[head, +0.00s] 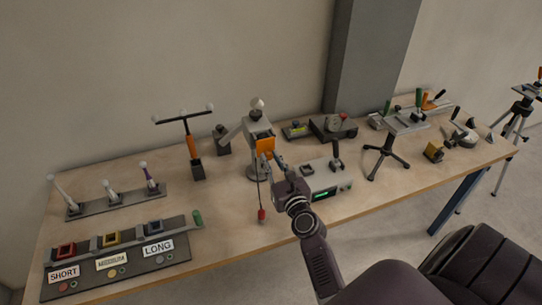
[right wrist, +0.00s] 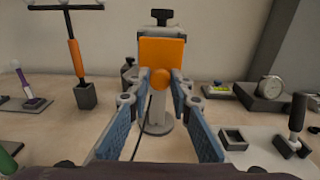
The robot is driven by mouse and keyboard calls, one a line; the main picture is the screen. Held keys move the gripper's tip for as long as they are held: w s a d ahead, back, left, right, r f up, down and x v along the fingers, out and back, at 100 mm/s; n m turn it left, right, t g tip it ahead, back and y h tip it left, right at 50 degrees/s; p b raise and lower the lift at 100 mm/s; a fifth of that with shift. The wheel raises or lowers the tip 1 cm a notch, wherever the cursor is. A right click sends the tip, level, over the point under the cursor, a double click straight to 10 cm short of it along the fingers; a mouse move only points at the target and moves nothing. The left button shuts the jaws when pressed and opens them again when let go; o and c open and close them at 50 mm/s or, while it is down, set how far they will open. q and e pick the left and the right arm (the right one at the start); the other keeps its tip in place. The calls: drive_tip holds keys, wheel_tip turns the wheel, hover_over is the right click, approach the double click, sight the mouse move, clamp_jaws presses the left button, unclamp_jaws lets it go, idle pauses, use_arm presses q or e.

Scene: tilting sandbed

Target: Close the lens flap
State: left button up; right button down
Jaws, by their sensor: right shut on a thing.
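The lens flap (head: 264,146) is an orange plate on the front of a grey instrument head (head: 257,127) that stands on a post on the table. In the right wrist view the flap (right wrist: 162,52) faces me, with a rounded orange tab (right wrist: 162,88) at its lower end. My right gripper (right wrist: 162,92) is shut on this tab, one fingertip on each side. In the head view my right gripper (head: 276,164) is just below and right of the flap. The lens is not visible behind the flap. My left gripper is not in view.
A cord with a red end (head: 262,214) hangs below the instrument. A grey box with a green display (head: 328,192) stands close to the right. A T-handled post (head: 194,160) stands left. Labelled blocks (head: 110,246) are at front left. Bare table lies between.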

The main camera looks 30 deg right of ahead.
idle(0.3)
drive_tip(key=c, duration=1.7)
unclamp_jaws()
drive_tip(key=shift+c, duration=0.2)
drive_tip(key=shift+s, duration=0.1)
drive_tip(key=v, duration=1.2)
